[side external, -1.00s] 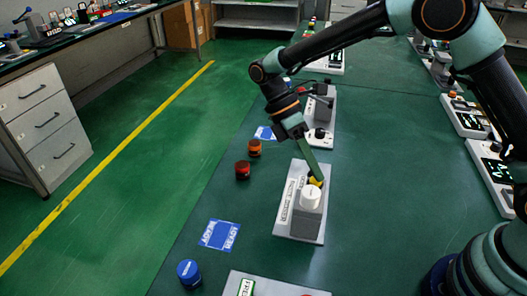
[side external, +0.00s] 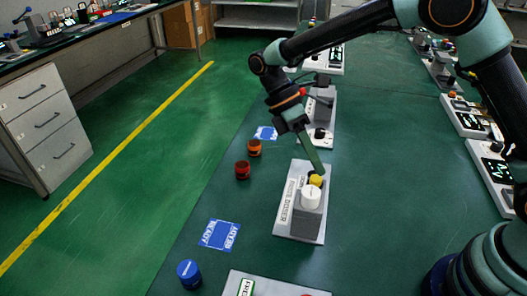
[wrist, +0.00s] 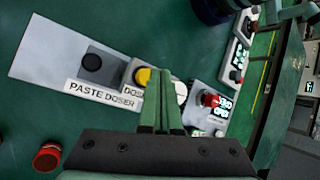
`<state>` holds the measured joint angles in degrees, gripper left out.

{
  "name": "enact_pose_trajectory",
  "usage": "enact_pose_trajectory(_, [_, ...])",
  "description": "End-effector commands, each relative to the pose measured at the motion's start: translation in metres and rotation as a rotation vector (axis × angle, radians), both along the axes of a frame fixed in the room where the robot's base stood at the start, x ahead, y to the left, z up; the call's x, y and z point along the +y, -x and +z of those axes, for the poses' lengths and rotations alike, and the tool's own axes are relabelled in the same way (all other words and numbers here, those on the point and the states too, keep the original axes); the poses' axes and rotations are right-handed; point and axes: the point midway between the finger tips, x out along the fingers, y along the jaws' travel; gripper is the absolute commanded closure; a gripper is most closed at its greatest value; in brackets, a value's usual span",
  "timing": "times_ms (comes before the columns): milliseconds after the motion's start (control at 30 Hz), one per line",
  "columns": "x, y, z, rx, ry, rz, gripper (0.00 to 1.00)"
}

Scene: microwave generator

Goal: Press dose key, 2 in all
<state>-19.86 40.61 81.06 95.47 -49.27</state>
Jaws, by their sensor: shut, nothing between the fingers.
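The paste doser is a pale plate (side external: 283,226) with a grey block, lying on the green bench. The yellow dose key (side external: 316,181) sits on it beside a white round cap (side external: 311,196). In the wrist view the yellow key (wrist: 142,77) lies just left of my fingertips, and the white cap (wrist: 182,93) is partly hidden behind the fingers. My gripper (side external: 319,170) is shut and empty, pointing down with its tips close to the yellow key. The key's top is in clear view; I cannot tell whether the tips touch it.
A red knob (side external: 242,170) and an orange one (side external: 254,147) stand left of the doser. A blue cap (side external: 189,272) and a blue mat (side external: 220,235) lie nearer. Another device (side external: 320,130) stands behind. The bench right of the doser is clear.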

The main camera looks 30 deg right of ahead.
Motion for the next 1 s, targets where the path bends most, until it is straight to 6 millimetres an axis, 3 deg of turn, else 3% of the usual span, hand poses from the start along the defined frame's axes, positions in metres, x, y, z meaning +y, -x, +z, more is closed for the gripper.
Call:
enact_pose_trajectory(267, [0.000, 0.000, 0.001, 0.000, 0.000, 0.000, 1.00])
enact_pose_trajectory(800, [0.000, 0.000, 0.045, -0.001, -0.001, 0.000, 1.00])
enact_pose_trajectory(1000, [0.000, 0.000, 0.050, 0.000, 0.000, 0.000, 1.00])
